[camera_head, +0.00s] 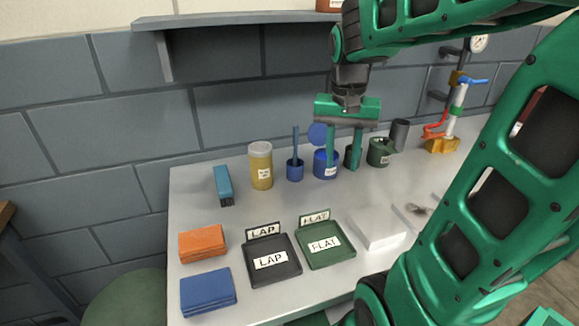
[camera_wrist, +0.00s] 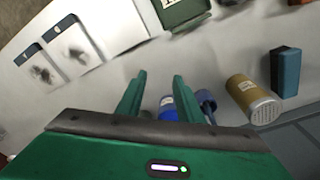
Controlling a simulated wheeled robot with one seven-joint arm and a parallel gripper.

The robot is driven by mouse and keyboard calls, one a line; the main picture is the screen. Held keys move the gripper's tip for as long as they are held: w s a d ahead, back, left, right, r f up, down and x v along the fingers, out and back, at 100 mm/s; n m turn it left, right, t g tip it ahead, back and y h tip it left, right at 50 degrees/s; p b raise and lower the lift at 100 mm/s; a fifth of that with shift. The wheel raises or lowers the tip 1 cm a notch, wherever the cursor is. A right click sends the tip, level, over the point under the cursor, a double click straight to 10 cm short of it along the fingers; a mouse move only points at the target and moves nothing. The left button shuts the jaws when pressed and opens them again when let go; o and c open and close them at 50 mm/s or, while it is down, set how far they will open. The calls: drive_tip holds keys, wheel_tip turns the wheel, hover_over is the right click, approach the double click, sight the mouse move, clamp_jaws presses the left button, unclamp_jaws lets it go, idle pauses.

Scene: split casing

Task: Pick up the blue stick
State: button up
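A thin blue stick (camera_head: 296,143) stands upright in a small blue cup (camera_head: 294,171) at the back of the table. The small cup also shows in the wrist view (camera_wrist: 207,101), beyond the right finger; the stick is hard to make out there. My gripper (camera_head: 344,165) points down to the right of the stick, apart from it. It is open, its two green fingers spread with nothing held between them. In the wrist view my gripper (camera_wrist: 160,82) also shows parted fingers. A wider blue labelled pot (camera_head: 325,168) stands by the left finger; the finger hides part of it.
A yellow jar (camera_head: 260,167) stands left of the small cup, and a blue block-like item (camera_head: 223,186) farther left. A dark green pot (camera_head: 379,152) stands right of my gripper. Black LAP (camera_head: 286,270) and green FLAT (camera_head: 340,258) trays lie in front. A wall is close behind.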

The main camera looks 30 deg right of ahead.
drive_tip(key=m, duration=0.2)
approach(295, 149)
drive_tip(key=s+f, duration=0.2)
drive_tip(key=s, duration=0.1)
drive_tip(key=w+r+m, duration=0.2)
drive_tip(key=w+m, duration=0.2)
drive_tip(key=shift+y, duration=0.4)
drive_tip(key=f, duration=0.3)
drive_tip(key=d+f, duration=0.1)
drive_tip(key=f, duration=0.5)
drive_tip(key=shift+d+f, duration=0.15)
drive_tip(key=shift+f, duration=0.7)
clamp_jaws()
